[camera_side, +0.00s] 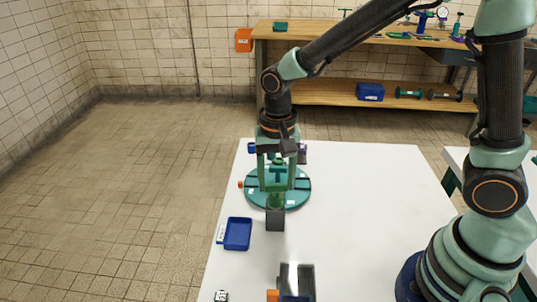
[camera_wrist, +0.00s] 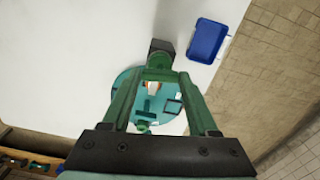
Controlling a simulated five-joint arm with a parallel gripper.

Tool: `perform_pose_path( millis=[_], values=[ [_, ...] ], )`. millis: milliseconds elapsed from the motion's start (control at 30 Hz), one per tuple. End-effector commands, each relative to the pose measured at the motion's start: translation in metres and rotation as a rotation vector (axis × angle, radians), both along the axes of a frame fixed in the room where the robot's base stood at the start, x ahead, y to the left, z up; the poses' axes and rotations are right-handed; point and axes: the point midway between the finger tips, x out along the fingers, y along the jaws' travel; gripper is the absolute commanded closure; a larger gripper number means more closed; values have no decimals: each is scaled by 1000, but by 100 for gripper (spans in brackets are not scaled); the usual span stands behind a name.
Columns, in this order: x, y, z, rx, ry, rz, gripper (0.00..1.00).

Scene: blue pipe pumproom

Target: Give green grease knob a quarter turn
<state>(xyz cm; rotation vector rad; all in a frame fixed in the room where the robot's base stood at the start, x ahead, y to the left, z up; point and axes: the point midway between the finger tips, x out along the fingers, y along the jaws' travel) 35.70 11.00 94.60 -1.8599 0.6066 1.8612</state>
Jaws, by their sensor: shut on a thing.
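The green grease knob (camera_side: 276,200) sits on top of a dark grey block (camera_side: 275,220) on the white table. It also shows in the wrist view (camera_wrist: 160,61), at the far end of my fingers with the dark block (camera_wrist: 163,46) behind it. My gripper (camera_side: 276,187) points down from above, and its green fingers are shut on the knob. In the wrist view my gripper (camera_wrist: 161,72) has its two fingers on either side of the knob. The fingers partly hide the knob, so its turn angle cannot be told.
A teal round plate (camera_side: 301,196) with an orange piece at its edge lies just behind the block. A blue tray (camera_side: 237,234) is at the left table edge. A dark fork-shaped holder (camera_side: 308,280) stands in front. The table's right side (camera_side: 370,220) is clear.

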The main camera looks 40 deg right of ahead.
Motion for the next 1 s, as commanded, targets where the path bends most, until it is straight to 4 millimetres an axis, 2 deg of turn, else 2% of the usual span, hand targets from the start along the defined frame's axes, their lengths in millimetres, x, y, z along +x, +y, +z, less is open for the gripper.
perform_pose_path(
  millis=[300, 867, 900, 933, 967, 1000],
  values=[
    [2, 0, 1, 2, -5, -130, 96],
    [2, -1, 1, 2, -5, -159, 96],
    [2, -1, 1, 2, -5, -158, 29],
    [2, -1, 1, 2, -5, -158, 17],
    [2, -1, 1, 2, -5, -158, 10],
    [2, 0, 1, 1, -5, -158, 10]
  ],
)
